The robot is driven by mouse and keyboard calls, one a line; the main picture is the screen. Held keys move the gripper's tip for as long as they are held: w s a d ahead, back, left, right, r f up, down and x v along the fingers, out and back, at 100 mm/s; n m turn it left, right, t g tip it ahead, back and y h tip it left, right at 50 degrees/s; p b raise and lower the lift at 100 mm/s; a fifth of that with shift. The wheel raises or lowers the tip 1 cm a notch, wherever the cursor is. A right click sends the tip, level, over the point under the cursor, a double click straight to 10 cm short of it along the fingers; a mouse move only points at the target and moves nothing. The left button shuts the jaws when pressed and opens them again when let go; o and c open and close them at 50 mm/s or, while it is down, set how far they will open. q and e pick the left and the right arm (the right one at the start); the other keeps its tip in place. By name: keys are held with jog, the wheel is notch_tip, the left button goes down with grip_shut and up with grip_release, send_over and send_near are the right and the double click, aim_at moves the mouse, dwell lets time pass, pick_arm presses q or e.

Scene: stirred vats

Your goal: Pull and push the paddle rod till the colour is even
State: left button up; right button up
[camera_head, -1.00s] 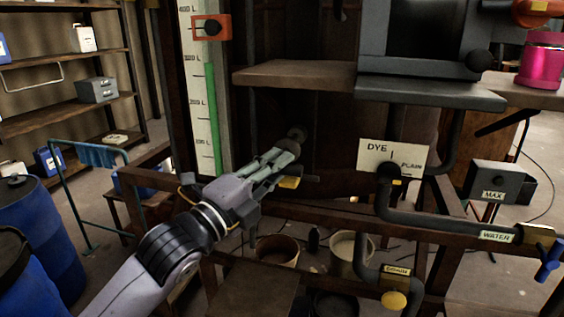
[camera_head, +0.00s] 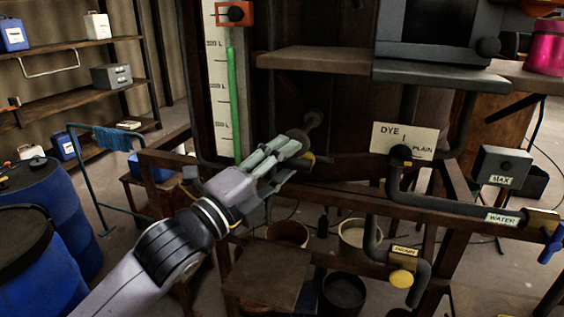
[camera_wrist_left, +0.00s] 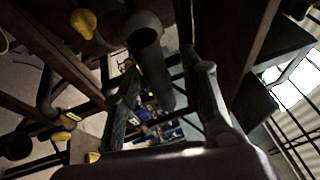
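The paddle rod (camera_head: 314,119) comes out of the dark vat wall in the middle of the head view, and its thicker outer end (camera_head: 299,137) is at my left fingertips. My left gripper (camera_head: 302,151) reaches it from the lower left. In the left wrist view a grey round bar (camera_wrist_left: 152,60), probably this rod, lies between the two fingers (camera_wrist_left: 160,85). A gap seems to show on its right side, so I cannot tell whether the fingers grip it. The liquid in the vat is hidden. My right gripper is out of view.
A gauge with a green column (camera_head: 235,105) stands left of the rod. A DYE/PLAIN sign (camera_head: 403,140), dark pipes and a yellow drain knob (camera_head: 401,279) are to the right. A brown frame rail (camera_head: 350,190) runs below. Blue drums (camera_head: 35,260) stand at lower left.

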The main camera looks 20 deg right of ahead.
pick_arm(q)
jog(key=shift+d, duration=0.1)
jog(key=shift+f, duration=0.1)
jog(key=v, duration=1.2)
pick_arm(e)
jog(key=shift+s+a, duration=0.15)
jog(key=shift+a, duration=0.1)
